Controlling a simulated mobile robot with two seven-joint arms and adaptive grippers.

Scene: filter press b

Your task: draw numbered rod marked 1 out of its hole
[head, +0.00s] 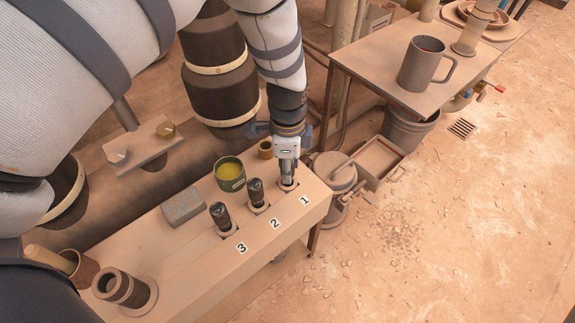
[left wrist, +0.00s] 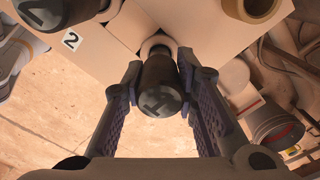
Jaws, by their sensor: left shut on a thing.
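The beige bench block (head: 275,232) carries a row of holes with the labels 1, 2 and 3. My left gripper (head: 288,176) points down over the hole at label 1 and hides most of the rod there. In the left wrist view, rod 1 (left wrist: 160,86) is a dark round-headed knob between the two fingers, which are shut on it. Its lower end meets the ring of the hole; how deep it sits I cannot tell. Rod 2 (head: 256,191) and rod 3 (head: 220,214) stand upright in their holes. My right gripper is not in view.
A green tin with yellow contents (head: 230,174), a small brass cup (head: 265,149) and a grey block (head: 184,206) sit behind the rods. A side table (head: 372,75) with a mug (head: 426,64) stands at the upper right. Open floor lies at the right.

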